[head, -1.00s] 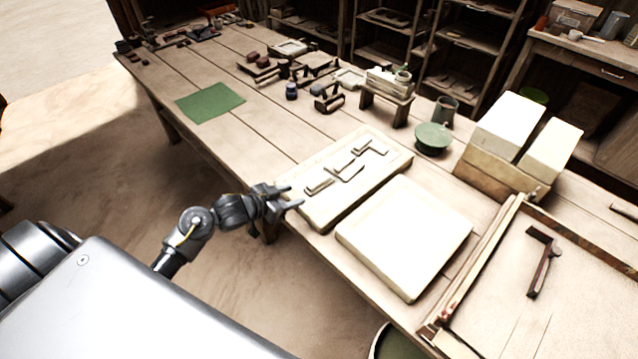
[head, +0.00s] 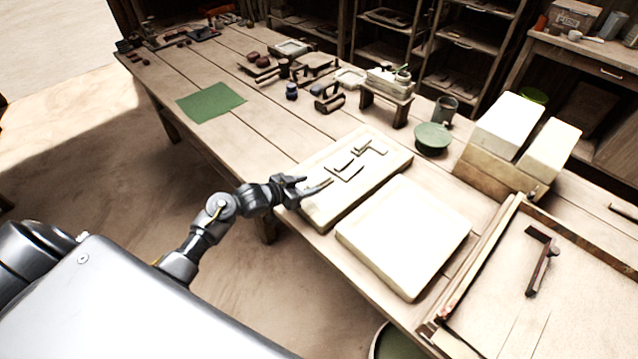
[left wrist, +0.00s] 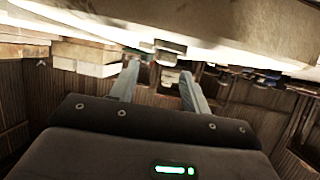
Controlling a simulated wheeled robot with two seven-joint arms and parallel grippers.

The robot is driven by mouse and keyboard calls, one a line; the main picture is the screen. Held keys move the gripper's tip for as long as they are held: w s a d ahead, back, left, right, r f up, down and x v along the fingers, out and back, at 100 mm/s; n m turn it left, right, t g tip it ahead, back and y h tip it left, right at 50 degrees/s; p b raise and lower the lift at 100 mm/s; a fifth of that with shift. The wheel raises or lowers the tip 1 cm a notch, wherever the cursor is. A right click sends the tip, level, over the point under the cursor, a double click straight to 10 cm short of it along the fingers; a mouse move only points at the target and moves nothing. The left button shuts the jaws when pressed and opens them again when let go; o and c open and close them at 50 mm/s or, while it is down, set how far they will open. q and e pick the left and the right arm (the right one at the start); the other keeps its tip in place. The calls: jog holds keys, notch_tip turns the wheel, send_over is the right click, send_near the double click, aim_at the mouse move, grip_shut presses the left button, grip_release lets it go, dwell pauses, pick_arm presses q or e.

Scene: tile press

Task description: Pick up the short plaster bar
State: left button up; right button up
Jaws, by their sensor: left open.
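A pale slab (head: 385,178) lies on the bench with several narrow bar-like and angled shapes (head: 347,171) on its top. I cannot tell which of them is the short plaster bar, or whether they are raised or recessed. My left gripper (head: 316,183) is open at the slab's left end, its fingers pointing right over the nearest shape and partly hiding it. In the left wrist view the two fingers (left wrist: 158,75) stand apart, with small pale blocks visible beyond the gap, too small to identify. My right gripper is not in view.
A second, blank pale slab (head: 405,235) lies just right of the first. A green round dish (head: 432,138), large pale blocks (head: 505,125) and a small raised stand (head: 388,95) stand behind. A green mat (head: 210,102) lies on clear bench at the left.

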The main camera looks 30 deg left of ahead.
aim_at(317, 181)
pick_arm(q)
jog(key=x, duration=0.4)
jog(key=shift+w+a+f, duration=0.1)
jog(key=shift+w+f, duration=0.05)
jog(key=shift+w, duration=0.15)
jog(key=c, duration=0.9)
jog(key=shift+o, duration=0.2)
jog(key=shift+r, duration=0.55)
jog(key=s+a+r+b, duration=0.2)
jog(key=s+a+r, duration=0.4)
jog(key=a+r, duration=0.6)
jog(key=shift+a, duration=0.3)
jog(key=shift+s, duration=0.15)
